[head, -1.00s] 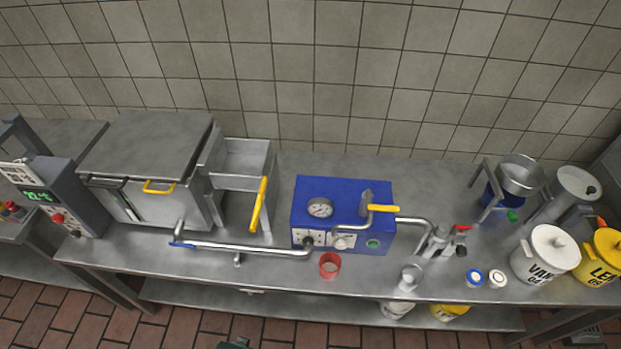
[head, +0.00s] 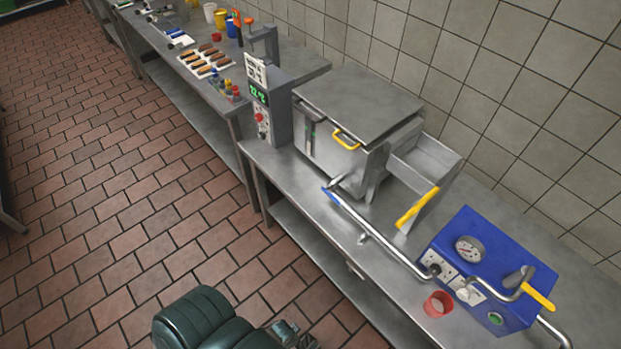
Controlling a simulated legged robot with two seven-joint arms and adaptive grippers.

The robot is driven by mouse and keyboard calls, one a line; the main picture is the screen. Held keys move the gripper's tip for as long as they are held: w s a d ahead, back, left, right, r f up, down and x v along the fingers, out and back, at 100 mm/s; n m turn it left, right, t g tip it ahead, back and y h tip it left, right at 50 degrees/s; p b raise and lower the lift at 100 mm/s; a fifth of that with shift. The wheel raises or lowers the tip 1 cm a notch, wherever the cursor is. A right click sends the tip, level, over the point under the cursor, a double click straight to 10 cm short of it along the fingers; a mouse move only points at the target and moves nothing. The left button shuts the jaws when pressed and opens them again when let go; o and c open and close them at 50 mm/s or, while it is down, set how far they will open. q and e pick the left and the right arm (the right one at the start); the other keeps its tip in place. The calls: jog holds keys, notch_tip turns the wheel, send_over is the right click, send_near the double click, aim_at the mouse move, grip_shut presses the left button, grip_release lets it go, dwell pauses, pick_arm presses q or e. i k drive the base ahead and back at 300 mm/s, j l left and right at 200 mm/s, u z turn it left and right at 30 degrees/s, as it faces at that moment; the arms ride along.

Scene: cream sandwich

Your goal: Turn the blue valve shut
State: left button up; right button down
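The pipe runs from in front of the steel cooker (head: 350,140) to the blue machine (head: 490,268). My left arm, dark teal, comes in at the bottom edge. What appears to be its gripper (head: 292,336) is dark and cut off by the frame. It is well below the valve, over the floor, touching nothing I can see. Whether its fingers are open does not show. My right gripper is not in view.
A control post (head: 266,110) with a green display stands left of the cooker. A yellow-handled lever (head: 418,207) is right of the pipe. The tiled floor (head: 120,200) at the left is open.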

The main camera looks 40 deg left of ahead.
aim_at(324, 189)
jog(key=u, duration=1.05)
